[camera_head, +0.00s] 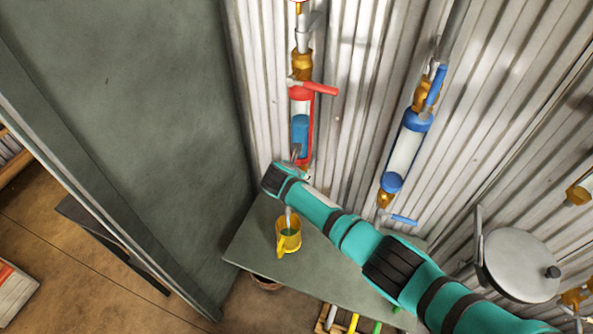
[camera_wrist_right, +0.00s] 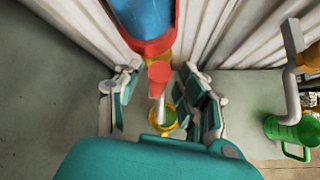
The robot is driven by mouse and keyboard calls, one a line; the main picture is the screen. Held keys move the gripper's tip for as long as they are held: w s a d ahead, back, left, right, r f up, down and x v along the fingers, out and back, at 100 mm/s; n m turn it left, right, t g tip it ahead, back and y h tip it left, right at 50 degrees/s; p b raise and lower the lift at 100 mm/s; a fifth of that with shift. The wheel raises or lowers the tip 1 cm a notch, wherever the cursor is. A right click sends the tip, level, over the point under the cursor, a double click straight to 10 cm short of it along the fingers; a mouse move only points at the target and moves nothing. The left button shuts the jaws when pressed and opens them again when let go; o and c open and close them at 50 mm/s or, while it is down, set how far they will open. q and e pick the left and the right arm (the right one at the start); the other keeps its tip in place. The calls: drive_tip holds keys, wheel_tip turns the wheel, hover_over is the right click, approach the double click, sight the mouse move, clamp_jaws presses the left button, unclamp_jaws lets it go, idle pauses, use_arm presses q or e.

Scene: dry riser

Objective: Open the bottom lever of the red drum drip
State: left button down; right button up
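The red drum drip (camera_head: 302,122) hangs on the corrugated wall, with blue liquid in its lower part. Its top red lever (camera_head: 321,88) points sideways to the right. In the right wrist view the drum's red bottom rim (camera_wrist_right: 150,45) is at the top. Below it a red lever end (camera_wrist_right: 160,72), apparently the bottom lever, lies between the fingers of my right gripper (camera_wrist_right: 160,88). The gripper is open, with gaps on both sides. In the head view my arm mostly hides the bottom lever. A yellow mug (camera_head: 289,240) stands below the drip. My left gripper is not in view.
A blue drum drip (camera_head: 407,152) with blue levers hangs to the right. A grey table (camera_head: 250,238) bears the mug. A dark green panel (camera_head: 150,130) stands close on the left. A round metal lid (camera_head: 520,265) is at the right. A green container (camera_wrist_right: 290,132) shows in the wrist view.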

drive_tip(key=shift+d, duration=0.25)
drive_tip(key=shift+s+r, duration=0.1)
drive_tip(key=shift+s, duration=0.1)
drive_tip(key=v, duration=1.1)
drive_tip(key=shift+s+a+r, duration=0.2)
drive_tip(key=shift+a, duration=0.1)
drive_tip(key=s+d+f+m+g+y+b, duration=0.15)
drive_tip(key=s+d+f+m, duration=0.3)
drive_tip(key=f, duration=0.65)
drive_tip(key=s+d+f+m+g+b, duration=0.15)
drive_tip(key=s+d+f+m, duration=0.3)
drive_tip(key=f, duration=0.75)
drive_tip(key=s+d+f+m+g, duration=0.25)
drive_tip(key=s+f, duration=0.25)
drive_tip(key=f, duration=0.6)
drive_tip(key=s+d+f+m+b, duration=0.1)
drive_tip(key=s+d+f+m, duration=0.4)
drive_tip(key=s, duration=0.6)
drive_tip(key=s+d+f+m+g, duration=0.1)
drive_tip(key=s+d+f+m, duration=0.4)
drive_tip(key=s, duration=0.7)
drive_tip(key=s+d+f+m+g+b, duration=0.1)
drive_tip(key=s+d+f+m, duration=0.4)
drive_tip(key=s, duration=0.6)
wheel_tip(320, 180, down, 3)
drive_tip(key=d, duration=0.2)
drive_tip(key=shift+s+d+b, duration=0.25)
drive_tip(key=shift+d+b, duration=0.1)
